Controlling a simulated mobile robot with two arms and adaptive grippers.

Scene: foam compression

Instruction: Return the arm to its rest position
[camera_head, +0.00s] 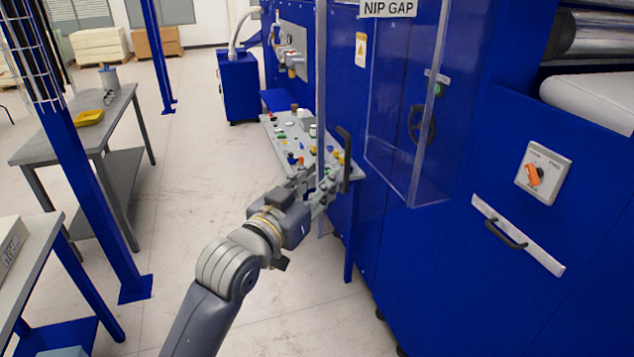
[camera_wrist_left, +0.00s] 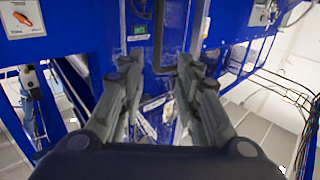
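My left arm reaches in from the bottom of the head view, and its gripper (camera_head: 322,186) is beside the black handle (camera_head: 344,158) on the edge of the clear guard door. In the left wrist view the gripper's two fingers (camera_wrist_left: 158,68) stand apart, with a gap between them and nothing visibly held. A dark upright handle-like bar (camera_wrist_left: 158,35) shows beyond the fingertips. Whether the fingers touch the handle is unclear. My right gripper is in neither view.
The blue machine with its clear guard (camera_head: 405,110) fills the right side, with an orange rotary switch (camera_head: 533,176) and a lower drawer handle (camera_head: 506,234). A cluttered small table (camera_head: 285,140) stands behind my gripper. Grey workbenches (camera_head: 50,140) stand left; open floor lies between.

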